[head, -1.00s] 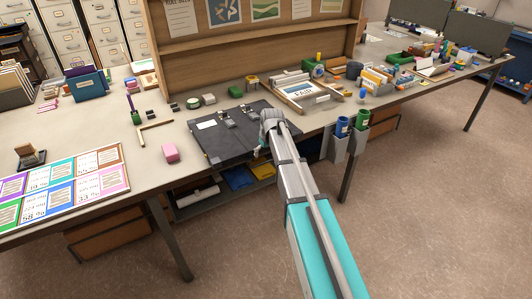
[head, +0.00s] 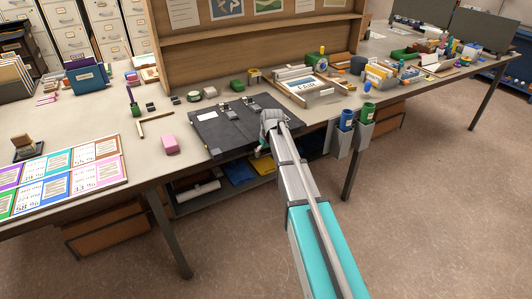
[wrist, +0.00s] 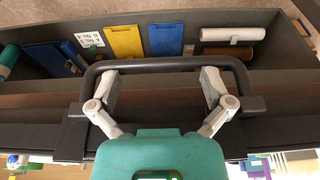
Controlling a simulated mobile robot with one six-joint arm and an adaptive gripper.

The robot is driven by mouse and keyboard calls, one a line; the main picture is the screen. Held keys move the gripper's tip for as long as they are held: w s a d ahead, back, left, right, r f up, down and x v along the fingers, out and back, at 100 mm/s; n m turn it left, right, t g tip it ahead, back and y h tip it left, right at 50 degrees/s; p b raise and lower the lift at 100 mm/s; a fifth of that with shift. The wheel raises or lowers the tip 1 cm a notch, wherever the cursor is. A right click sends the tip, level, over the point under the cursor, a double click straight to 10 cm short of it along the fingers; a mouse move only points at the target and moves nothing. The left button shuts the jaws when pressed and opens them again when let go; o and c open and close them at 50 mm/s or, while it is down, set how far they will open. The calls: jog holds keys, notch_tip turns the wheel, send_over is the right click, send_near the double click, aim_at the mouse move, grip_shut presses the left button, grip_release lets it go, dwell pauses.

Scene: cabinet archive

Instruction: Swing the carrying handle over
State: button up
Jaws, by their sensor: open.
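A flat black case (head: 205,133) lies on the table by its front edge, with latches and a white label on top. Its dark grey carrying handle (wrist: 165,64) is a wide loop in the wrist view, joined to the dark case edge at both ends. My gripper (wrist: 160,82) is open, with its pale fingers spread wide inside the loop. The fingertips are close to the crossbar, and I cannot tell whether they touch it. In the head view my gripper (head: 272,143) is at the case's front right edge and hides the handle.
Below the table edge is a shelf with a yellow folder (wrist: 124,42), blue folders (wrist: 167,39) and paper rolls (wrist: 233,34). A pink block (head: 170,144) lies left of the case. Two holders with blue and green bottles (head: 347,119) hang at the right.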

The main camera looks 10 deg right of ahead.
jog(key=shift+s+f, duration=0.1)
jog(key=shift+s, duration=0.05)
dwell(0.3)
jog(key=c, duration=0.4)
jog(key=shift+s, duration=0.3)
jog(key=shift+s+d+r+p, duration=0.2)
jog(key=shift+s+r+p, duration=0.1)
jog(key=shift+s+r, duration=0.1)
jog(key=c, duration=0.3)
jog(key=shift+s+d+r+p, duration=0.1)
jog(key=shift+s+r+p, duration=0.15)
jog(key=shift+p, duration=0.1)
grip_shut()
jog(key=shift+p+v, duration=1.1)
jog(key=shift+v, duration=0.05)
